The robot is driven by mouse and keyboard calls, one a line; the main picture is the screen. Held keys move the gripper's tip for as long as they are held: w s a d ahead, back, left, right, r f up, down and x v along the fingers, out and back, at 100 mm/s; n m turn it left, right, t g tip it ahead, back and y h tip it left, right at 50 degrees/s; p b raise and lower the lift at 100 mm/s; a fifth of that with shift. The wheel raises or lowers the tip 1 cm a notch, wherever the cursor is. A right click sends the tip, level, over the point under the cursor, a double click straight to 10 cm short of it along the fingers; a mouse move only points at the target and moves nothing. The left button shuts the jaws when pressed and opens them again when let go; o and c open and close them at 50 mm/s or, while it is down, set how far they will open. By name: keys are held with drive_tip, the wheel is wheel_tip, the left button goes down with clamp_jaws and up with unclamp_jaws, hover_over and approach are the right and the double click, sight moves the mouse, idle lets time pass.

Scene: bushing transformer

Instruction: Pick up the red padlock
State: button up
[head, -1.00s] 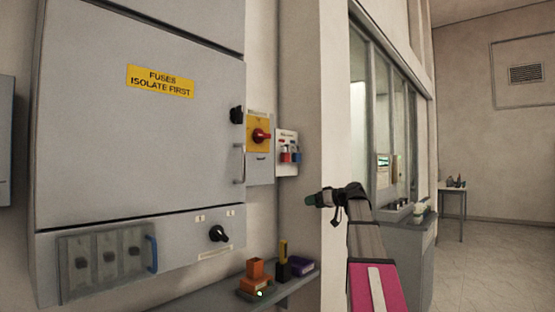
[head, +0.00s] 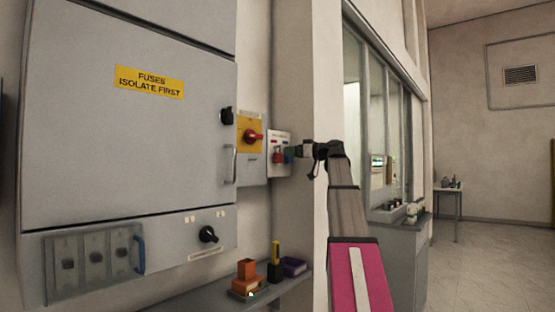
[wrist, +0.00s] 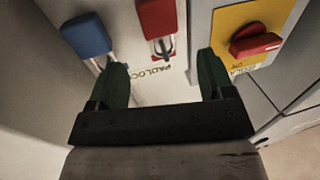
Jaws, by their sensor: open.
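The red padlock (head: 278,156) hangs on a white padlock board (head: 273,139) on the wall. In the wrist view, the red padlock (wrist: 158,18) is at the top centre, with its metal shackle just ahead of the gap between my green fingertips. My gripper (head: 290,153) is open and empty at the right side of the board. In the wrist view, my gripper (wrist: 163,68) has its two fingers spread apart. A blue padlock (wrist: 88,36) hangs beside the red one, ahead of the other finger; in the head view my gripper seems to cover it.
A yellow panel with a red rotary switch (head: 252,136) sits close beside the board. A large grey fuse cabinet (head: 120,110) with a handle is to the left. Below, a shelf (head: 210,295) holds orange, yellow-black and purple items. A wall corner stands right of the board.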

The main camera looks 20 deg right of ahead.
sight(273, 152)
drive_tip(key=x, duration=0.5)
drive_tip(key=shift+w+a, duration=0.2)
drive_tip(key=shift+a, duration=0.1)
drive_tip(key=c, duration=1)
